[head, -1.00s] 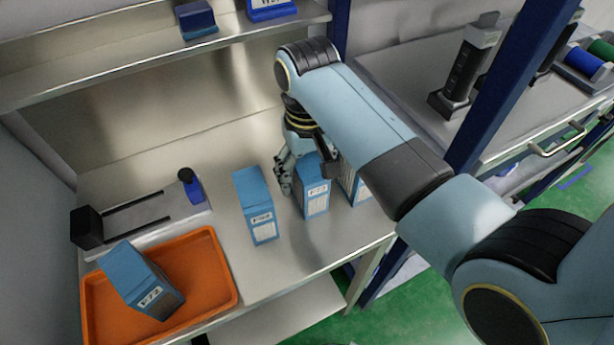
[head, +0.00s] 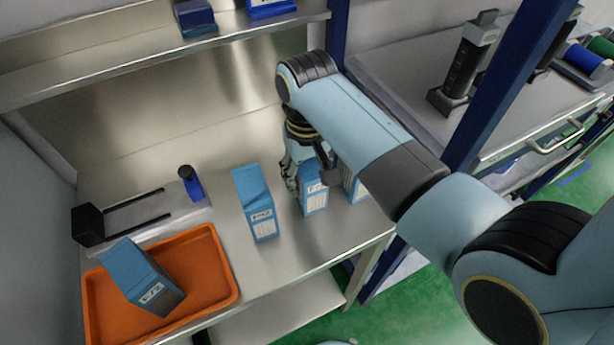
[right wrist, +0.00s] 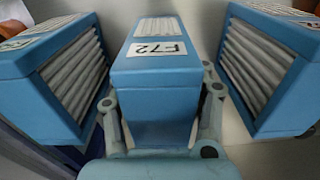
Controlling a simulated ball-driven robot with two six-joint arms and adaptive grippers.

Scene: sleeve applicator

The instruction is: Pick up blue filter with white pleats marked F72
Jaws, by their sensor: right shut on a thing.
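The blue filter with white pleats (right wrist: 155,75) marked F72 stands between the fingers of my right gripper (right wrist: 160,104) in the right wrist view. The fingers are shut on its sides. In the head view my right gripper (head: 308,172) reaches down onto this filter (head: 314,199), the middle one of three standing in a row on the steel bench. It looks upright, and I cannot tell whether it has left the bench. My arm and fingers hide part of it. My left gripper is not in view.
Similar blue filters stand close on both sides, one left (head: 257,205) and one right (head: 354,184). Another blue filter (head: 140,275) lies tilted in the orange tray (head: 222,262). A grey slide fixture (head: 140,215) stands behind the tray. A blue post (head: 495,100) rises at right.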

